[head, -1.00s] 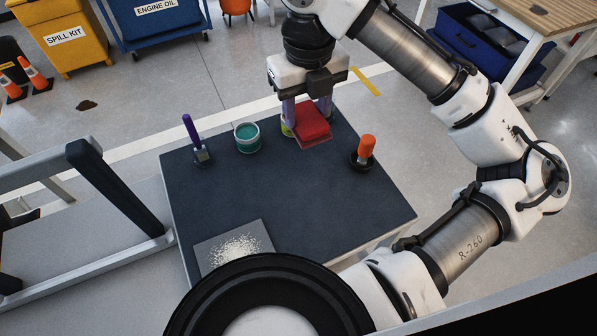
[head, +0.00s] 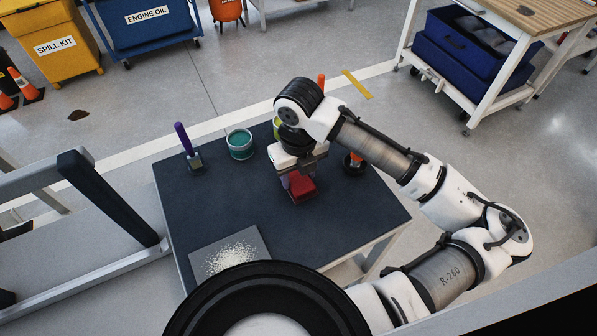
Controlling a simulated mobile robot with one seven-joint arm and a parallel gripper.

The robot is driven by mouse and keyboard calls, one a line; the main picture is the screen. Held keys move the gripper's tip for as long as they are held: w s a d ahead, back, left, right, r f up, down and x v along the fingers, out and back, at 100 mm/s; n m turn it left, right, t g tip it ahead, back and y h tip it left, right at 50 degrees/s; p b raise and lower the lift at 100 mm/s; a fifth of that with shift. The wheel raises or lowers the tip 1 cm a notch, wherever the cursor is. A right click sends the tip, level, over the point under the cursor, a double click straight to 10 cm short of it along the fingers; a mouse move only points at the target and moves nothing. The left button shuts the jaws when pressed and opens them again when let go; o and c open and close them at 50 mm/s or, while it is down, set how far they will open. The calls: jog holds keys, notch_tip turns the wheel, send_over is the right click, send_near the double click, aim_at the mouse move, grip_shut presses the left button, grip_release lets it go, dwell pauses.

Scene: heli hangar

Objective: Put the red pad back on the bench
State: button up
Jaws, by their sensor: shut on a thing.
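The red pad (head: 302,186) is in the head view, over the middle right of the dark bench top (head: 215,210). My gripper (head: 298,180) is shut on the red pad from above, and its fingers are partly hidden by the wrist. I cannot tell whether the pad's underside touches the bench or hangs just above it.
A purple-handled brush (head: 187,147) and a teal tin (head: 240,144) stand at the back left of the bench. An orange-handled tool in a dark holder (head: 355,163) is at the right. A grey plate with white grains (head: 229,253) lies at the front left. The centre-left is clear.

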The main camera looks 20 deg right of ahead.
jog(key=o, duration=0.9)
jog(key=shift+f, duration=0.2)
jog(key=shift+c, duration=0.2)
jog(key=shift+r, duration=0.1)
notch_tip(320, 180, up, 12)
jog(key=shift+b, duration=0.35)
